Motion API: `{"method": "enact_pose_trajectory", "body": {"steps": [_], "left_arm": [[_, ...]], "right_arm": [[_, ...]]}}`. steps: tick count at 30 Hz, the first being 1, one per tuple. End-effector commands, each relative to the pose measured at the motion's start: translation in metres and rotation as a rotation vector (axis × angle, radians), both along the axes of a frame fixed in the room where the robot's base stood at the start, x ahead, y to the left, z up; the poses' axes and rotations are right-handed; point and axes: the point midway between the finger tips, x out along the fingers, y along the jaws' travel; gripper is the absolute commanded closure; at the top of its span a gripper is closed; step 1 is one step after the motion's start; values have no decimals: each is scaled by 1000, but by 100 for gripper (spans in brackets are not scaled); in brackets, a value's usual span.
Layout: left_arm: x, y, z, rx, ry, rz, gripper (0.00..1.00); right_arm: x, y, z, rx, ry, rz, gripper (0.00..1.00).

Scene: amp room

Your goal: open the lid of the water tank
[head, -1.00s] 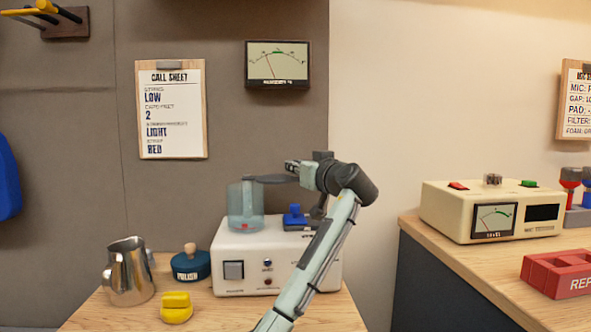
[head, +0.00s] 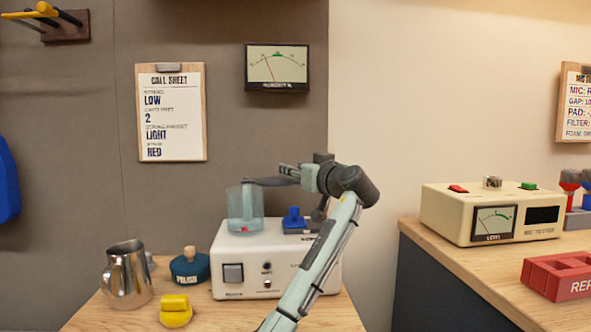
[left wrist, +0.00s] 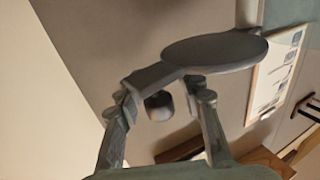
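The clear bluish water tank (head: 245,210) stands on the left part of a white machine (head: 262,255) in the head view. A dark, flat lid (head: 268,182) lies level at its top rim and reaches right towards my left gripper (head: 290,172). I cannot tell if it touches the rim. In the left wrist view the lid (left wrist: 215,52) is a dark grey disc with a tab crossing near the fingertips of my left gripper (left wrist: 165,98). The fingers are apart, with a dark rounded knob between them. My right gripper is not in view.
A blue-handled piece (head: 293,218) sits on the machine beside the tank. A metal jug (head: 127,275), a blue polish pot (head: 190,266) and a yellow object (head: 176,311) stand left of the machine. A cream meter box (head: 490,212) is on the right counter.

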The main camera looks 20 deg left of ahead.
Motion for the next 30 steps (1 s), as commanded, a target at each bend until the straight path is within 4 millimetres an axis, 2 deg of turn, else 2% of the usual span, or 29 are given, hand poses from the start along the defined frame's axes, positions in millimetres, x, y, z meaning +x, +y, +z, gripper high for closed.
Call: {"method": "enact_pose_trajectory", "body": {"steps": [5, 19, 24, 30], "left_arm": [[-7, -10, -1, -1, 0, -3, 63], [-66, -79, -1, -2, 1, -3, 63], [-76, -90, 0, -1, 1, -2, 63], [-78, -92, 0, 0, 0, 0, 63]], "right_arm": [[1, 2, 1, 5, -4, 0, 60], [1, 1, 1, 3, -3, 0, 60], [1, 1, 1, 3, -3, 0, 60], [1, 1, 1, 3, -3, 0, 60]]}}
